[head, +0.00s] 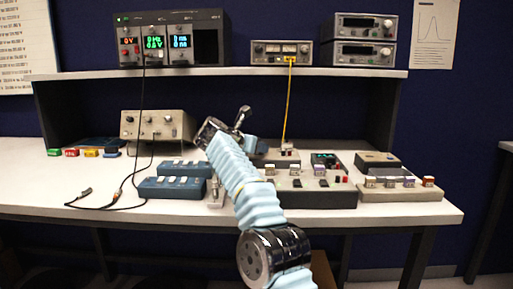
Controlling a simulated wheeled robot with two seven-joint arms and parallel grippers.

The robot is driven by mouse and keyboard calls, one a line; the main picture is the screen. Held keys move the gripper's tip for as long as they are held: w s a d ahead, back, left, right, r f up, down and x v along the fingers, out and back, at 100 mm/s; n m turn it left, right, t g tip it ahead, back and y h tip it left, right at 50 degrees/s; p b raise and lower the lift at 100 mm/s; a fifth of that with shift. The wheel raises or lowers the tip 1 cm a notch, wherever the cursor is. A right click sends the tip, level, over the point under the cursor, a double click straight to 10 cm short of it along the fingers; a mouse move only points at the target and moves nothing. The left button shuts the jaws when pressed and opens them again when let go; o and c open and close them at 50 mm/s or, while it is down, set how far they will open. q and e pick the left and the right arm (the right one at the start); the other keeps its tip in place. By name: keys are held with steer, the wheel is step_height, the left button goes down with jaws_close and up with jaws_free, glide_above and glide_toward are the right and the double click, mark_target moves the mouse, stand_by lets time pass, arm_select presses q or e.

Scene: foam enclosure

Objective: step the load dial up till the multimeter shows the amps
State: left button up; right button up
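My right arm, in a light blue sleeve, rises from the bottom centre in the head view. Its gripper (241,118) is above the middle of the bench, in front of the back panel. The fingers are small and dark, and I cannot tell whether they are open or shut. A dark unit with a small green display (324,159), possibly the multimeter, stands at the back right of the gripper; its reading is too small to tell. A grey box with knobs and switches (312,198) lies right of my forearm. I cannot tell which knob is the load dial. My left gripper is not in view.
The shelf (215,75) carries a rack with lit displays (170,38) and more instruments (360,40). A beige instrument (158,126), blue boxes (172,187) and black leads (107,204) are on the left. A yellow cable (288,105) hangs from the shelf. The bench's front left is mostly clear.

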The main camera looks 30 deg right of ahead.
steer(key=o, duration=0.3)
steer(key=b+v, duration=0.1)
steer(key=v, duration=1.2)
steer(key=shift+s+a, duration=0.15)
steer(key=shift+a, duration=0.2)
